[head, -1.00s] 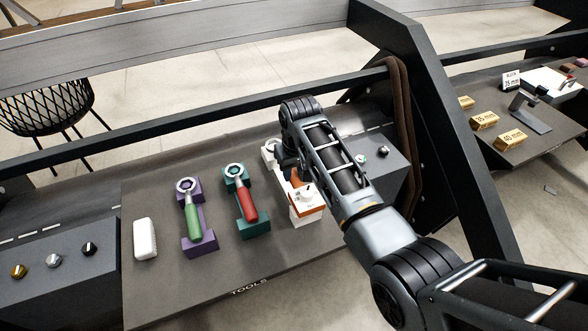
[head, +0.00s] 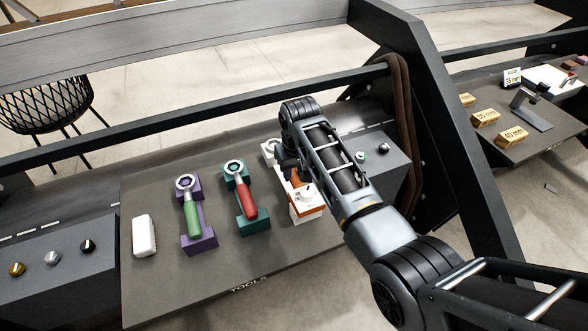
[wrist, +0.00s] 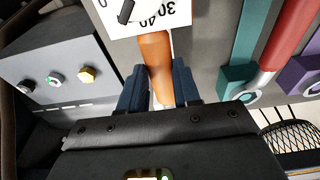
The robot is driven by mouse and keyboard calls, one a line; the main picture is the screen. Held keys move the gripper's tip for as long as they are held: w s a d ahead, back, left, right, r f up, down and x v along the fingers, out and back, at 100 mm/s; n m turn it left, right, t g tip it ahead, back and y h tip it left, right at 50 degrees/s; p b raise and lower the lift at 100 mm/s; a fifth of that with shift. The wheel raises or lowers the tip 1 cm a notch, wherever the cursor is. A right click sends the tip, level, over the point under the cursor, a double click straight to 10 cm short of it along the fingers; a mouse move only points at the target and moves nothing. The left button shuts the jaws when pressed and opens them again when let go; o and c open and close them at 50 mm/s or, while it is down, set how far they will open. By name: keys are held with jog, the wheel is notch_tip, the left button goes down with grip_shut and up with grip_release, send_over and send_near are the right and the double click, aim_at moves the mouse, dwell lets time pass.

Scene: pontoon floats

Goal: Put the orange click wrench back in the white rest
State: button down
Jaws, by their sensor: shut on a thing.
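The orange click wrench shows as an orange handle (wrist: 155,52) in the wrist view, between the two blue-grey fingers of my gripper (wrist: 158,78), which is shut on it. In the head view a small part of the orange handle (head: 294,180) shows beside my arm. The white rest shows its front part (head: 306,216) below the handle and a pale back part (head: 268,150) to the left of my wrist. My arm hides much of the wrench and rest. I cannot tell whether the wrench is seated in the rest or just above it.
To the left stand a red wrench (head: 245,195) in a teal rest (head: 252,226) and a green wrench (head: 192,215) in a purple rest (head: 200,244). A white block (head: 144,236) lies further left. A white dial card (wrist: 170,18) with numbers shows beyond the handle. A knob box (head: 388,168) stands right.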

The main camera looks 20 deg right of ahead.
jog(key=c, duration=0.7)
grip_release()
jog(key=shift+f, duration=0.1)
jog(key=shift+f, duration=0.1)
